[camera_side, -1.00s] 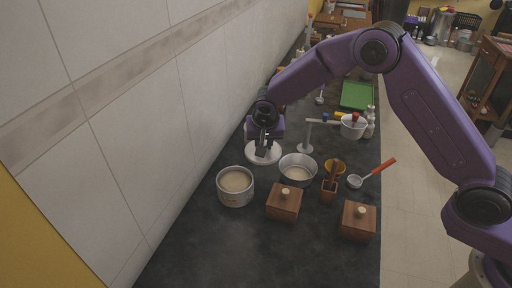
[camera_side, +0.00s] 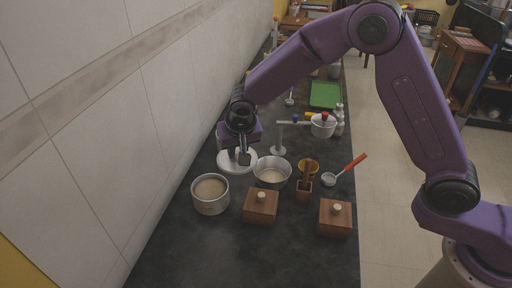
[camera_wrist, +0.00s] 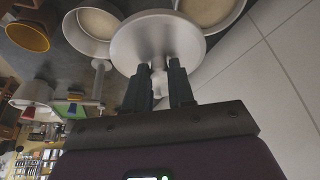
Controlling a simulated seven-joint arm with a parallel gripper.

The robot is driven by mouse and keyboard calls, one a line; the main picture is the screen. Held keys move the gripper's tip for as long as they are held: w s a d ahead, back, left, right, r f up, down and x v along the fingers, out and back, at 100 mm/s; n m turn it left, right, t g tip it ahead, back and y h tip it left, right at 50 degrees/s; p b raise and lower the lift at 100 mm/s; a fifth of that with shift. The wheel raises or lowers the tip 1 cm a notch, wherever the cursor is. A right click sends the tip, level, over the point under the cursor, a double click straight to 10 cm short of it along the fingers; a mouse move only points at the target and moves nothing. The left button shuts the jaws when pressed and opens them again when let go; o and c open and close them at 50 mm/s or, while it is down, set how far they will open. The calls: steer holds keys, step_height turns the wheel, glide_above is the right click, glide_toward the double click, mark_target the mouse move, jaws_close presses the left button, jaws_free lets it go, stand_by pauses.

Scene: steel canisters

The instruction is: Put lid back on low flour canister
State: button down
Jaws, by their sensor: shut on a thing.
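A round pale metal lid (camera_side: 226,163) is at my gripper (camera_side: 241,157), near the wall and behind the two canisters. Parts of both show beyond the lid in the wrist view. I cannot tell whether the lid touches the counter.
Two wooden boxes with round knobs (camera_side: 261,207) (camera_side: 336,219) stand in front. A wooden holder (camera_side: 304,196), a yellow bowl (camera_side: 313,165), a red-handled scoop (camera_side: 329,180) and a grey stand (camera_side: 278,150) are to the right. The tiled wall (camera_side: 165,100) is close on the left.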

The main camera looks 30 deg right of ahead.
steer(key=w+a+n+y, duration=0.1)
steer(key=w+a+n, duration=0.15)
steer(key=a, duration=0.55)
step_height(320, 180, down, 6)
stand_by(0.4)
steer(key=shift+s+f, duration=0.15)
steer(key=shift+f, duration=0.1)
stand_by(1.8)
steer(key=shift+c, duration=2)
jaws_free()
steer(key=shift+r, duration=0.1)
step_height(320, 180, up, 7)
